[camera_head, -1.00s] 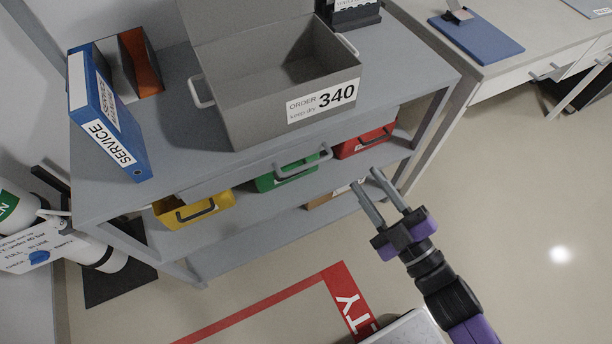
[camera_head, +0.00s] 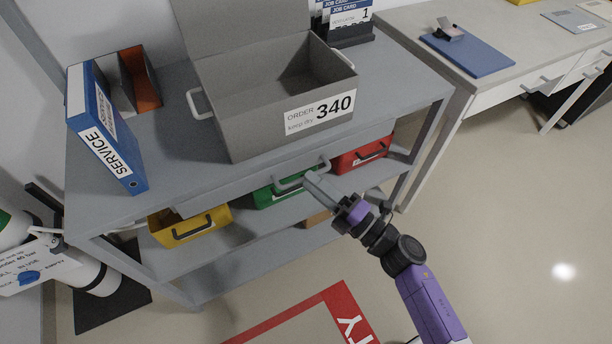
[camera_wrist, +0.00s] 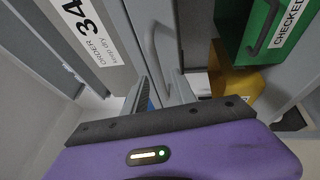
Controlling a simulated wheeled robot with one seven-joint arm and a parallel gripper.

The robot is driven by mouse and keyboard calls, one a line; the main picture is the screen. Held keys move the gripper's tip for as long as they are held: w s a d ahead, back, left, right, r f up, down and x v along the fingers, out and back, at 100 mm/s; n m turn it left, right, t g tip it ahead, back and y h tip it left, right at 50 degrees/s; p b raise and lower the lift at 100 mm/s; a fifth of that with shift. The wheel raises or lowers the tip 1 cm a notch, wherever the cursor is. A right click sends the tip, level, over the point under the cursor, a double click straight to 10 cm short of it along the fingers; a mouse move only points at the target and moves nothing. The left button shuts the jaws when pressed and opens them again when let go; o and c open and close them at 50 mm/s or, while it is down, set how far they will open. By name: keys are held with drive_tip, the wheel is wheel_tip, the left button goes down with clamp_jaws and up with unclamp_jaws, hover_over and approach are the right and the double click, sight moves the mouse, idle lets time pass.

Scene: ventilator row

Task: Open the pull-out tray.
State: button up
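The pull-out tray (camera_head: 236,183) is a grey drawer directly under the shelf unit's top. Its front looks flush with the top's edge. A light grey loop handle (camera_head: 301,177) sits on its front; it also shows in the wrist view as a curved bar (camera_wrist: 158,42). My gripper (camera_head: 312,182) has come in from the lower right, and its fingertips are at the right part of the handle. In the wrist view the two fingers (camera_wrist: 157,90) stand apart, with the handle just ahead of or at their tips. I cannot tell whether the bar lies between them.
A grey box labelled 340 (camera_head: 256,127) and a blue service binder (camera_head: 108,130) stand on top. Yellow (camera_head: 190,228), green (camera_head: 268,196) and red (camera_head: 352,160) bins sit on the shelf below. Gas cylinders stand at left. The floor in front (camera_head: 500,220) is clear.

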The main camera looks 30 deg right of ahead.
drive_tip(key=shift+x, duration=1.4)
clamp_jaws()
idle(0.4)
